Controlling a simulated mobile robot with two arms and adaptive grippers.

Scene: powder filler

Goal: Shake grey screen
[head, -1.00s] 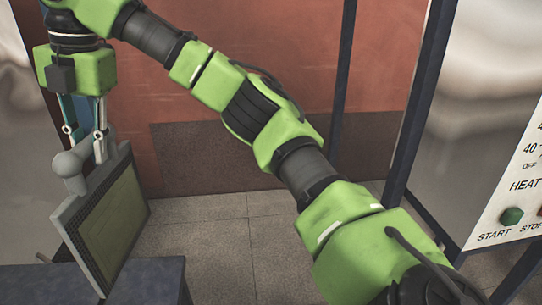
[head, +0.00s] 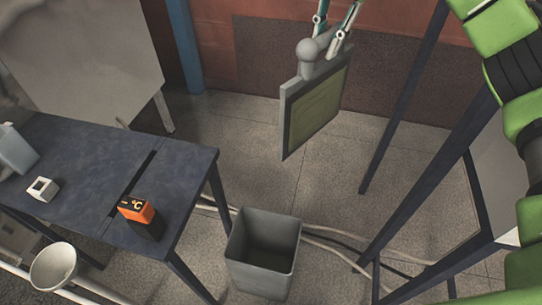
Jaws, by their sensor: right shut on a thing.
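The grey screen (head: 325,108) is a square grey frame with a yellowish mesh panel and a round grey knob on top. It hangs upright and slightly turned in the air, above and behind the grey bin. My right gripper (head: 322,42), at the top of the head view, is shut on the screen's knob end. Its fingers come down from above, and the rest of the hand is cut off by the top edge. My green right arm runs down the right side. My left gripper is not in view.
An open grey bin (head: 264,252) stands on the floor below the screen. A dark table (head: 90,170) at the left bears an orange-black device (head: 138,213), a small white block (head: 42,189) and a pale container (head: 14,150). Dark frame posts (head: 425,190) stand right. Hoses cross the floor.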

